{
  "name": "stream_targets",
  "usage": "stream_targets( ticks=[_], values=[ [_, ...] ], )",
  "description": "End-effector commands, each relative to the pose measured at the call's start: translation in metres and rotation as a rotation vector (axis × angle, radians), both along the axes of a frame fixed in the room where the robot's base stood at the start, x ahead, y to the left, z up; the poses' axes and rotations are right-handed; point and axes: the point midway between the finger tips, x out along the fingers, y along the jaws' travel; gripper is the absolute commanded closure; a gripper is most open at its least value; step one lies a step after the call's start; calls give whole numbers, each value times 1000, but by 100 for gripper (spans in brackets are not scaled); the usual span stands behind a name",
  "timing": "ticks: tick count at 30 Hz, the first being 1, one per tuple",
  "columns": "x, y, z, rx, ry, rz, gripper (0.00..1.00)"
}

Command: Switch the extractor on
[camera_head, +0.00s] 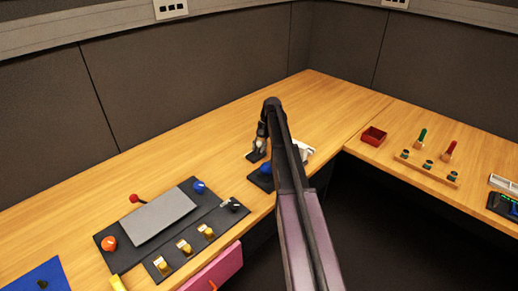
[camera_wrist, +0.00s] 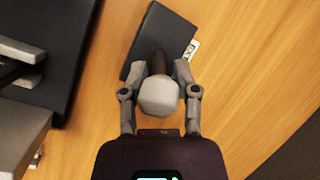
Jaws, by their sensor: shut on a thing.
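In the head view my gripper (camera_head: 261,144) is over the same small black base (camera_head: 252,156); my arm hides part of the area, and the lever's tilt is hard to tell.
A dark panel (camera_head: 114,255) with knobs and yellow switches is at left. The desk behind my gripper is clear.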

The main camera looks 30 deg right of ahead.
Motion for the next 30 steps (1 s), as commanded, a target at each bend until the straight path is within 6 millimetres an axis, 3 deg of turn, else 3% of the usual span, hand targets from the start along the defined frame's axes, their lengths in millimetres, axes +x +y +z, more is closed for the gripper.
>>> stream_targets(
  ticks=[5, 6, 7, 23, 30],
  values=[
    [2, -1, 1, -1, -3, -1, 100],
    [2, -1, 1, -1, -3, -1, 55],
    [2, -1, 1, -1, -3, -1, 49],
    [1, 0, 0, -2, -1, 0, 49],
    [-13, 20, 5, -21, -10, 30, 49]
  ],
)
